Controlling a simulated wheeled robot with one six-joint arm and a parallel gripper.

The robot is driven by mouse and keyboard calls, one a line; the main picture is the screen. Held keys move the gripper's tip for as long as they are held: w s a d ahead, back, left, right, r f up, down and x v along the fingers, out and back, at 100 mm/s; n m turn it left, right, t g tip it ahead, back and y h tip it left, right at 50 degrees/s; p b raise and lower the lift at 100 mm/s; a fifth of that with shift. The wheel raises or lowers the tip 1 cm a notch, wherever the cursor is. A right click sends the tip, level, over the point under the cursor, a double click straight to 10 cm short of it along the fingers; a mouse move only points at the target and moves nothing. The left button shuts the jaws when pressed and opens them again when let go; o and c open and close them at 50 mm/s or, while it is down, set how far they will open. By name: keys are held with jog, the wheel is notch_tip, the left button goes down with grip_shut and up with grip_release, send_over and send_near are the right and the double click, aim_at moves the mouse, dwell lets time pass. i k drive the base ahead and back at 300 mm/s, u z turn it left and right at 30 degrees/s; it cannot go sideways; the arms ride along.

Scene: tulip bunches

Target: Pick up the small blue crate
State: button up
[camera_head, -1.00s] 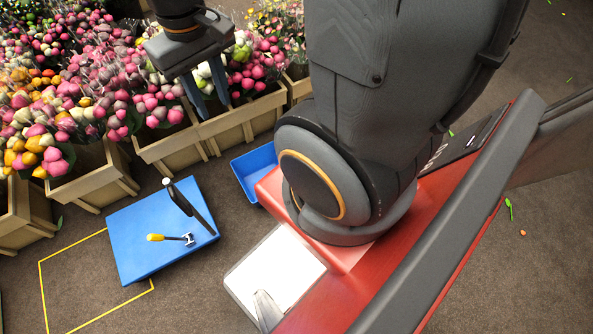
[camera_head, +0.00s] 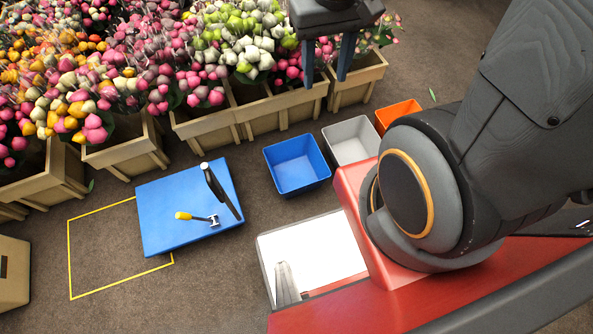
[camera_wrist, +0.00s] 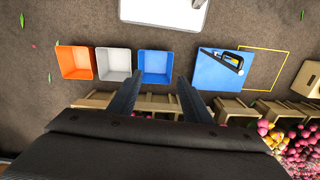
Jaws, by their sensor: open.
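The small blue crate (camera_head: 297,165) is an open, empty box on the floor, between the blue platform and a grey crate. It also shows in the wrist view (camera_wrist: 154,67), just beyond my fingers and a little left of the gap between them. My gripper (camera_head: 326,70) is open and empty, with its two fingers apart. In the head view it hangs up by the flower boxes, above and behind the crate. In the wrist view my gripper (camera_wrist: 156,82) shows its fingers pointing toward the row of crates, apart from the blue crate as far as I can tell.
A grey crate (camera_head: 352,141) and an orange crate (camera_head: 398,112) stand right of the blue one. A blue platform (camera_head: 165,211) with a yellow-handled tool (camera_head: 196,218) lies left. Wooden boxes (camera_head: 283,108) of tulips line the back. A yellow outline (camera_head: 69,258) marks floor at left.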

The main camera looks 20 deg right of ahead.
aim_at(298, 166)
jog(key=z, duration=2.55)
jog(key=k, duration=1.25)
jog(key=u, duration=0.95)
